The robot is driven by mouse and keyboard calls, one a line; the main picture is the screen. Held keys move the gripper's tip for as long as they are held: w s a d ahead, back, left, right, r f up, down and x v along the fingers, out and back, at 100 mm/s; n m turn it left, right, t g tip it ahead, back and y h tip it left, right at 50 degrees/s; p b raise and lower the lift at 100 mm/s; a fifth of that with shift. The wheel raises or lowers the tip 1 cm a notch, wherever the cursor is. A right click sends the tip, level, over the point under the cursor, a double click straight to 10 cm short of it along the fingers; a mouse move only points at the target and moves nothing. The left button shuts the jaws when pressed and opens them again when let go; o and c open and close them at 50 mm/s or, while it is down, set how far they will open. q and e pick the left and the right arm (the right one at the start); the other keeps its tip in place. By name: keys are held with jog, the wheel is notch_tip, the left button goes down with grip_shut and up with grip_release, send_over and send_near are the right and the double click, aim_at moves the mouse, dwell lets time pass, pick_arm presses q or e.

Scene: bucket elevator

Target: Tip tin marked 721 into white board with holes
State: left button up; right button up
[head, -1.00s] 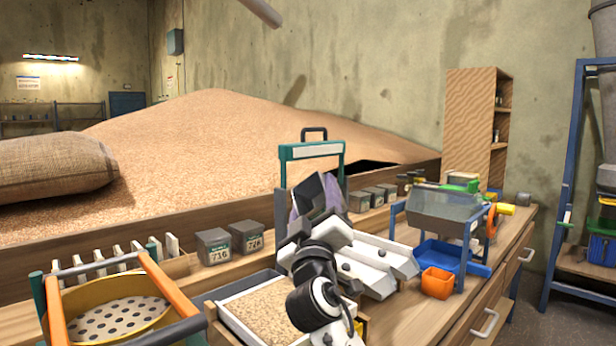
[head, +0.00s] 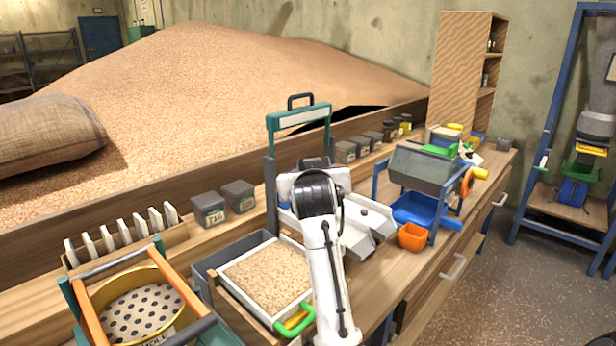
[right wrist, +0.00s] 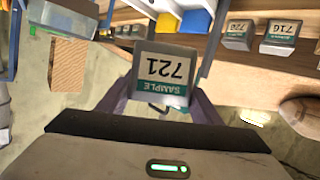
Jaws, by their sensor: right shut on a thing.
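The tin marked 721 (right wrist: 164,70), grey with a white and green label, fills the middle of the right wrist view. My right gripper (right wrist: 160,95) is shut on it, with purple fingers at its two sides. In the head view my right wrist hides most of the gripper and tin, above the bench by the green-topped frame. A white perforated plate (head: 143,312) with dark holes lies inside a yellow round rim at the lower left. I cannot tell whether this is the board meant. My left gripper is not in view.
A white-rimmed tray of grain (head: 268,276) lies left of my arm. Two grey tins (head: 208,210) stand behind it. The green-topped frame (head: 299,117) stands close behind my wrist.

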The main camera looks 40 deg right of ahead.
jog(key=shift+f+m+g+y, duration=0.2)
jog(key=shift+m+g+y, duration=0.1)
jog(key=shift+m+y, duration=0.3)
jog(key=shift+r, duration=1.5)
